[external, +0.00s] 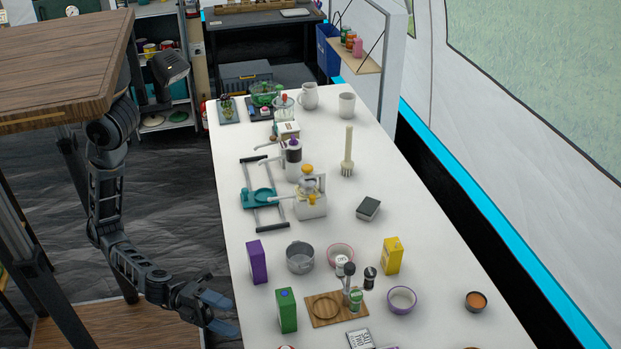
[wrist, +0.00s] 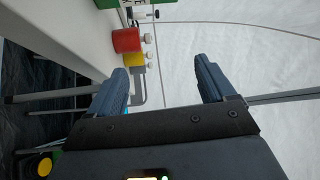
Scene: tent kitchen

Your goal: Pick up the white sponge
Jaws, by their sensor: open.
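A small block that looks like a sponge (external: 368,208), with a dark grey-green top and pale sides, lies on the white counter right of the middle in the external view. No plainly white sponge can be made out. My gripper (external: 221,313) is low at the counter's left edge, left of the green carton and well apart from the block. In the wrist view my gripper (wrist: 161,72) has its two blue fingers wide apart with nothing between them. The block does not show in the wrist view.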

